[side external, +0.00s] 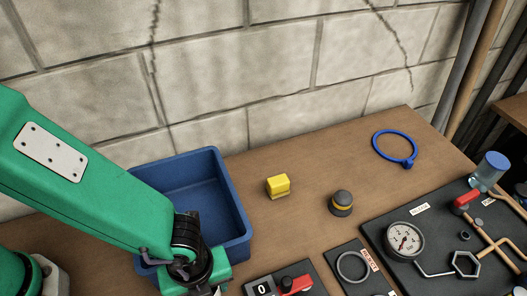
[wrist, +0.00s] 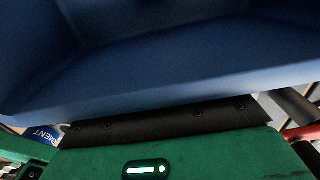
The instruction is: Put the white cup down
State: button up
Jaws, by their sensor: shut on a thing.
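My gripper (side external: 196,276) is at the bottom edge of the side view, beside the front of the blue bin (side external: 231,205). Its fingertips are cut off or hidden there. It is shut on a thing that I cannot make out. In the wrist view, the blue bin (wrist: 150,85) fills most of the upper picture, close to the camera. I cannot make out the white cup in either view.
A gauge panel (side external: 430,270) with pipes is at right. A switch box (side external: 285,283) and a ring plate (side external: 355,268) are in front.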

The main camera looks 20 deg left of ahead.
jog(key=shift+f, duration=0.2)
jog(key=o, duration=1)
jog(key=shift+c, duration=0.2)
jog(key=shift+r, duration=0.1)
notch_tip(320, 180, up, 12)
jog(key=shift+r, duration=0.1)
dwell(0.5)
